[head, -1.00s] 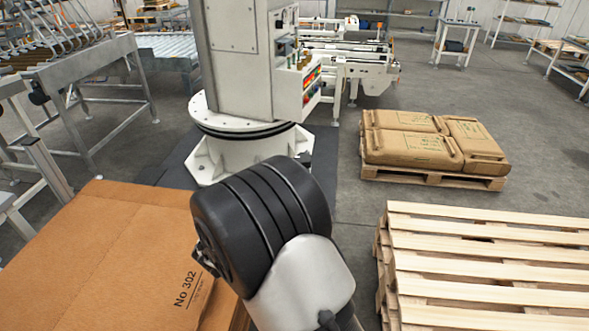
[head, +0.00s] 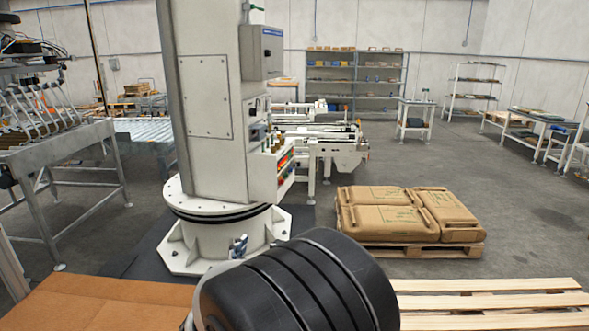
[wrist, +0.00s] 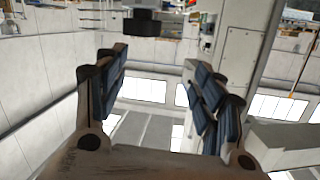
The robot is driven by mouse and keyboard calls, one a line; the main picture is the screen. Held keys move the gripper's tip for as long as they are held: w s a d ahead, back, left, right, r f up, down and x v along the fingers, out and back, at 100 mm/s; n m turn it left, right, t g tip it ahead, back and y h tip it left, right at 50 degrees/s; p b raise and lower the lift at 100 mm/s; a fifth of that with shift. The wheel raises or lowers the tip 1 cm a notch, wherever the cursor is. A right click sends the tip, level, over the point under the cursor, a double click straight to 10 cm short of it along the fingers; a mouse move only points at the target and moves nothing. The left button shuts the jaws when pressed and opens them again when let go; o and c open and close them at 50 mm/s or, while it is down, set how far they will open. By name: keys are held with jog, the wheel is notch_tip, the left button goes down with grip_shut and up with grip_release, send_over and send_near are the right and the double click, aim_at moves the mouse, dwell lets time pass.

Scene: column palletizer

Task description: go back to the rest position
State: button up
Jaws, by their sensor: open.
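My gripper (wrist: 155,92) shows in the wrist view with its two blue-padded fingers spread apart. It is open, with nothing between the fingers. Past the fingers I see walls, bright windows and part of a white column (wrist: 240,50). In the head view a black rounded joint of my arm fills the bottom middle, and the gripper itself is out of that view.
The white palletizer column (head: 205,100) stands behind my arm on a round base. Brown sacks (head: 385,215) lie on a pallet at the right. An empty slatted pallet (head: 490,302) and brown cardboard (head: 90,305) flank my arm. Grey floor at the right is open.

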jog(key=s+d+r+n+g+y, duration=0.45)
jog(key=s+d+r+y, duration=0.3)
jog(key=s+r, duration=0.2)
jog(key=s+d+f+g+h, duration=0.2)
jog(key=s+d, duration=0.6)
jog(key=s, duration=0.5)
jog(key=s+d+f+g+h, duration=0.2)
jog(key=s+d+f+g, duration=0.2)
jog(key=s+d, duration=0.4)
jog(key=s+f, duration=0.1)
jog(key=s, duration=0.4)
jog(key=shift+s+d+g, duration=0.25)
jog(key=shift+g, duration=0.1)
jog(key=shift+f+m+h, duration=0.1)
jog(key=shift+m+h, duration=0.15)
